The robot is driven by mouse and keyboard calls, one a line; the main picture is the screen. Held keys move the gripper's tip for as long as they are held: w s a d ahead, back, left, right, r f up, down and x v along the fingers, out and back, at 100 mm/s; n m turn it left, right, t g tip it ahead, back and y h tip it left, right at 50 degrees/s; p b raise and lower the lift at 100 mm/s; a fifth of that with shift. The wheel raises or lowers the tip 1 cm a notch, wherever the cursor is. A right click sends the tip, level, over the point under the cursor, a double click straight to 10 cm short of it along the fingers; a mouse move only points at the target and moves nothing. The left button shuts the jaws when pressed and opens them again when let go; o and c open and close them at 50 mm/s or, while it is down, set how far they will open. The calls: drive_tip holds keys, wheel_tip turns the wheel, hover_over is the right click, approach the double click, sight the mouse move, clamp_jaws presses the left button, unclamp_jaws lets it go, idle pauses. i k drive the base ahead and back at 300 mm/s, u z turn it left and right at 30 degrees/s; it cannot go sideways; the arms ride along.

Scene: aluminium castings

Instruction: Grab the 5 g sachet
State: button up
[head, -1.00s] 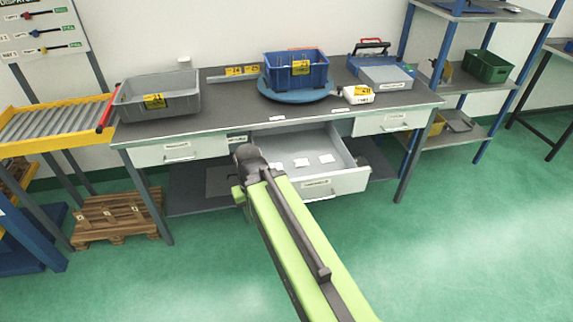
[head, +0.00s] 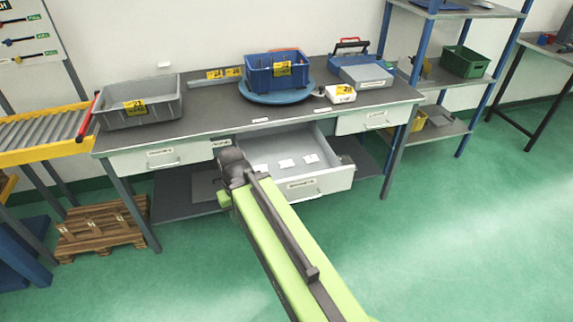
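Several small white sachets lie flat in the open middle drawer (head: 335,181) of the workbench. The left sachet (head: 262,168), the middle sachet (head: 286,163) and the right sachet (head: 311,158) lie roughly in a row. Their print is too small to read, so I cannot tell which one is 5 g. My green arm reaches up from the bottom, and its dark end is at the drawer's left front side. My gripper's fingers are hidden behind the arm's end, so their state does not show.
On the workbench (head: 215,122) stand a grey bin (head: 140,118), a blue bin (head: 262,78) on a blue turntable (head: 262,97), a white box (head: 341,95) and a blue-grey case (head: 367,76). A shelf stands at right. The green floor in front is clear.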

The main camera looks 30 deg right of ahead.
sight(288, 163)
drive_tip(key=z, duration=1.3)
drive_tip(key=i, duration=0.2)
drive_tip(key=u, duration=1.55)
drive_tip(key=i, duration=0.95)
drive_tip(key=u, duration=0.6)
